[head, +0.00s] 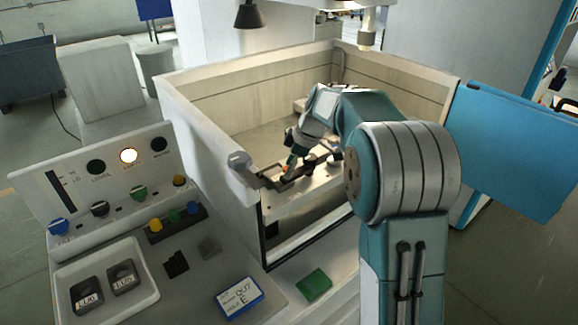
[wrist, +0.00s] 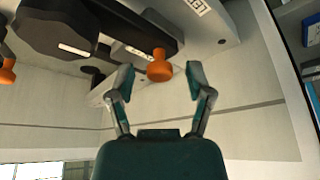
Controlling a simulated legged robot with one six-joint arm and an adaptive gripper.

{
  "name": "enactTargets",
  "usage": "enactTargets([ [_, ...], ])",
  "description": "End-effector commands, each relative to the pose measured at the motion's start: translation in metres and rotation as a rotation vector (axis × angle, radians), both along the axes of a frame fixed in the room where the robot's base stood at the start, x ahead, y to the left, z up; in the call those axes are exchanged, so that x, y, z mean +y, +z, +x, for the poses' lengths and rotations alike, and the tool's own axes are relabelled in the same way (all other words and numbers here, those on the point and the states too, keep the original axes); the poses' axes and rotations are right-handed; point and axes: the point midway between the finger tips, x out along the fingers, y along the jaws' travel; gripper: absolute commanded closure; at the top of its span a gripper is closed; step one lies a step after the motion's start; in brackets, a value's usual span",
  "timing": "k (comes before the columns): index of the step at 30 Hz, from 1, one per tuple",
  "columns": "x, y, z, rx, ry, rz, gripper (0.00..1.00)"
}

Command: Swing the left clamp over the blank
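My gripper (wrist: 160,76) is open in the wrist view, with its two fingers spread on either side of an orange knob (wrist: 160,66). I cannot tell whether either finger touches it. The knob sits by a dark clamp bar (wrist: 133,34) along a pale rail. A second orange knob (wrist: 6,72) shows at the left edge. A broad dark piece (wrist: 55,28) fills the upper left; I cannot tell whether it is the blank. In the head view, my gripper (head: 290,163) is low in the tank among dark clamp parts (head: 262,177), which it partly hides.
Pale tank walls (head: 215,150) surround the work area, with a machine head (head: 368,28) hanging above. A control panel (head: 110,180) stands at the left. A blue-and-white card (head: 238,298) and green block (head: 314,285) lie in front. A blue door panel (head: 520,145) stands right.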

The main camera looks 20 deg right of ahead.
Motion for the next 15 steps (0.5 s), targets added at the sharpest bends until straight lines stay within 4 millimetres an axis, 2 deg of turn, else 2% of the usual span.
enactTargets([
  [8,0.0,0.003,0.0,-0.004,0.0,0.001,0.32],
  [11,-0.004,0.012,-0.001,-0.005,-0.001,0.0,0.32],
  [15,-0.013,0.035,-0.004,-0.008,-0.003,-0.001,0.32],
])
